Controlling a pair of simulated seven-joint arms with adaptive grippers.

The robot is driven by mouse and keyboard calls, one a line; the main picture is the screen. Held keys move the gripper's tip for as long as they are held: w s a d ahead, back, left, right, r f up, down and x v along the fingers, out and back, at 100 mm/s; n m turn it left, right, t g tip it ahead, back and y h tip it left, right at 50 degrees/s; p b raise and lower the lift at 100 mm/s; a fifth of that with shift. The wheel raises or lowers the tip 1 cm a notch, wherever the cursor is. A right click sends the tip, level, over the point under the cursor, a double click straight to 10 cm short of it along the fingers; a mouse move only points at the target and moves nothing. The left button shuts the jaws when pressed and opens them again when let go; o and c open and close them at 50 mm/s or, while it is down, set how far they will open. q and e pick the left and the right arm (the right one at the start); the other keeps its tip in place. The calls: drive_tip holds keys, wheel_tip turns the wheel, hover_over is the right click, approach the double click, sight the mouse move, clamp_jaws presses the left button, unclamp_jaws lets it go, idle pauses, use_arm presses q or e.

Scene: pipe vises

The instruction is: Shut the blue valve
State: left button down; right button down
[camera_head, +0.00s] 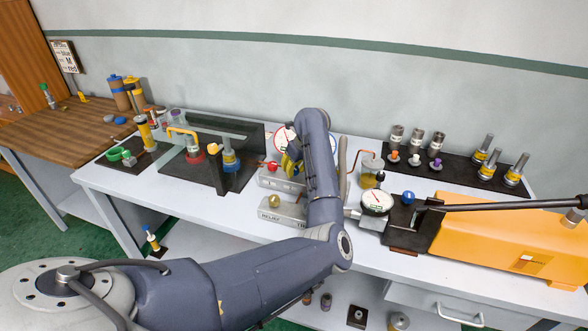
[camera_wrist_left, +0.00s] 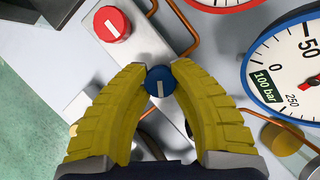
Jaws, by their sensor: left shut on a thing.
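The blue valve (camera_wrist_left: 160,80) is a round blue knob with a white line, which runs nearly up and down in the left wrist view. My left gripper (camera_wrist_left: 160,72) has its yellow ridged fingers on both sides of the knob and is shut on it. In the head view the left gripper (camera_head: 291,163) is partly behind my own forearm, at the grey valve block (camera_head: 283,180). The blue valve is hidden there. A red valve (camera_head: 272,167) sits on the same block, and it also shows in the left wrist view (camera_wrist_left: 112,24). My right gripper is not in view.
A blue-rimmed gauge (camera_wrist_left: 297,75) and copper pipes stand close beside the left gripper. A relief block (camera_head: 284,212) with a brass knob lies in front. Another gauge (camera_head: 376,202), another blue knob (camera_head: 408,197) and a yellow machine (camera_head: 510,243) are to the right.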

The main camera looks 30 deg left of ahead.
use_arm(q)
drive_tip(key=m+t, duration=0.1)
drive_tip(key=m, duration=0.1)
drive_tip(key=m+h, duration=0.1)
drive_tip(key=m, duration=0.2)
drive_tip(key=shift+a+r+m+t, duration=0.1)
drive_tip(key=shift+a+m+t, duration=0.1)
drive_tip(key=shift+m+t, duration=0.15)
drive_tip(key=m+h, duration=0.1)
drive_tip(key=m, duration=0.1)
drive_tip(key=m+t+h, duration=0.1)
drive_tip(key=m, duration=0.2)
drive_tip(key=shift+r, duration=0.1)
drive_tip(key=shift+m, duration=0.35)
drive_tip(key=c, duration=1)
unclamp_jaws()
drive_tip(key=shift+d, duration=0.15)
drive_tip(key=v, duration=1.1)
drive_tip(key=shift+s+r, duration=0.2)
drive_tip(key=shift+r, duration=0.1)
